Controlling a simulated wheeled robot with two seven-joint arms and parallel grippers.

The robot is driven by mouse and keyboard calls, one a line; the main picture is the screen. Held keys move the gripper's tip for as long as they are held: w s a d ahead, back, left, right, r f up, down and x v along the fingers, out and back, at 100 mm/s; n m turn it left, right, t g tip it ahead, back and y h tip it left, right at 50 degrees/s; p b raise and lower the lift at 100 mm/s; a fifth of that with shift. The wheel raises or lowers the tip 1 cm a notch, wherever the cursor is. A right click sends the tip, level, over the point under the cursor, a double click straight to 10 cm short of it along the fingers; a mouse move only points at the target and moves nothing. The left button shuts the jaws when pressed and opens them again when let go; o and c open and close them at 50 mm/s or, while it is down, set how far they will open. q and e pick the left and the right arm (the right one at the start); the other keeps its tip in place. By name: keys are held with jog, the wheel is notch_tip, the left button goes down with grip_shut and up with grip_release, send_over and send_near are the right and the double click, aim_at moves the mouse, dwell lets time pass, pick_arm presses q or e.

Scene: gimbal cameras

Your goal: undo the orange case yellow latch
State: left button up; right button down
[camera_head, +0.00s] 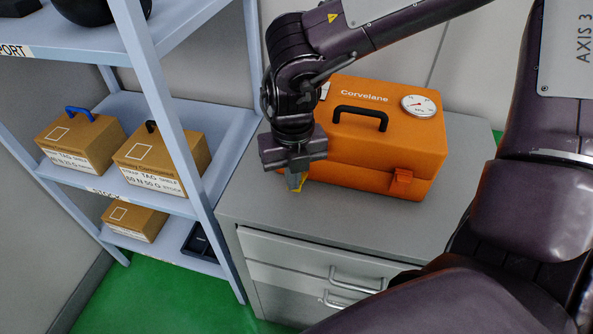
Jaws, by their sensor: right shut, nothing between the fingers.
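The orange case (360,130) stands on the grey cabinet, lid down, with a black handle (361,116) on top and a round gauge (419,105). A small yellow part, which looks like the yellow latch (302,184), shows at the lower left of its front, mostly hidden by my gripper. An orange latch (401,180) sits at the front right and looks folded against the case. My right gripper (294,180) points down at the case's front left corner, shut and empty, right by the yellow part. I cannot tell whether they touch. My left gripper is not in view.
The grey cabinet top (270,205) is clear in front of the case; drawer handles (357,282) stick out below. A blue-grey shelf rack (179,125) with several cardboard boxes (160,158) stands close on the left. A wall is behind the case.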

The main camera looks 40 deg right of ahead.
jog(key=shift+w+d+h, duration=0.3)
jog(key=shift+w+d, duration=0.2)
jog(key=shift+d, duration=0.35)
jog(key=shift+d+r+p, duration=0.2)
jog(key=shift+r+p, duration=0.6)
jog(key=shift+r, duration=0.2)
jog(key=shift+w+d+r+p, duration=0.25)
jog(key=shift+d+r+p, duration=0.05)
jog(key=shift+r+p, duration=0.1)
jog(key=shift+w+d+r+p, duration=0.15)
jog(key=shift+w+r+p, duration=0.25)
jog(key=shift+r+p, duration=0.3)
jog(key=shift+s+r+p, duration=0.2)
jog(key=shift+r+p, duration=0.15)
jog(key=shift+r, duration=0.5)
jog(key=shift+a+r+p, duration=0.25)
jog(key=shift+r+p, duration=0.05)
jog(key=shift+r, duration=0.25)
